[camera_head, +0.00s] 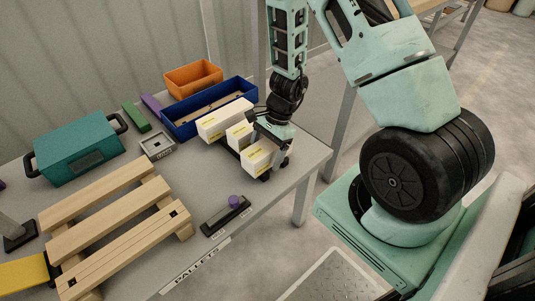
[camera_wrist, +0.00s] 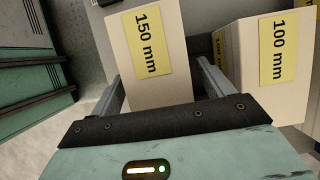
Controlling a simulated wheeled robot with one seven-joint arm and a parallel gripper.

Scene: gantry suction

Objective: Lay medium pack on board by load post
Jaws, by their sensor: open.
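Three white packs with yellow labels stand close together at the table's right end: a long one (camera_head: 225,119) at the back, one in the middle (camera_head: 239,135) and one in front (camera_head: 256,158). My gripper (camera_head: 268,152) is low over the front of this group, pointing down. In the wrist view its open fingers (camera_wrist: 160,82) lie either side of a pack labelled 150 mm (camera_wrist: 150,50); contact cannot be told. A pack labelled 100 mm (camera_wrist: 285,65) is just right of the right finger.
A teal case (camera_head: 75,148), a blue tray (camera_head: 210,106), an orange bin (camera_head: 193,77) and a small grey box (camera_head: 157,145) stand towards the back. Bare tabletop separates the packs from the board.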

